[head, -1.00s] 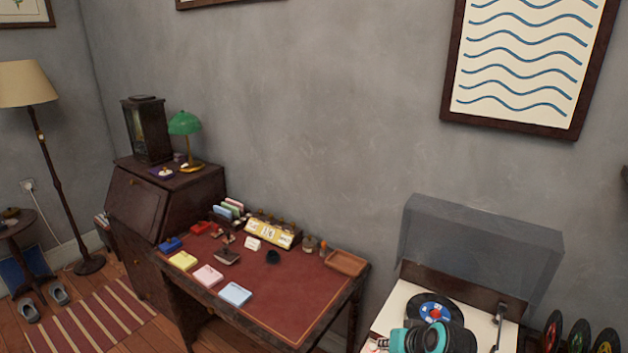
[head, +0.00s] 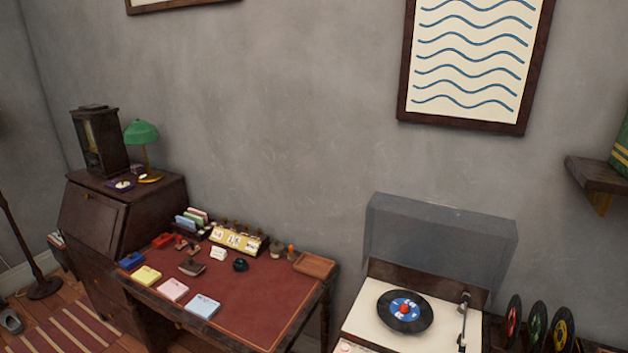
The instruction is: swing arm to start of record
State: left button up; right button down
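The record player (head: 362,323) stands at the lower right with its clear lid (head: 440,238) raised. A black record with a blue and red label (head: 404,311) lies on its cream deck. The tonearm (head: 463,318) is at the right side of the deck, beside the record and apart from it, pointing toward the front. Neither of my grippers shows in the head view now.
A desk with a red top (head: 250,298) stands left of the player, holding note pads, a calendar and a wooden tray (head: 314,265). Several records (head: 538,325) stand upright to the player's right. A wall shelf (head: 598,174) is at the right edge.

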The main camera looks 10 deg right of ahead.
aim_at(466, 298)
jog(key=z, duration=1.4)
jog(key=j+z, duration=0.15)
jog(key=z, duration=0.3)
jog(key=i+j+z, duration=0.1)
jog(key=j+z, duration=0.15)
jog(key=z, duration=0.2)
jog(key=j+z, duration=0.15)
jog(key=z, duration=0.35)
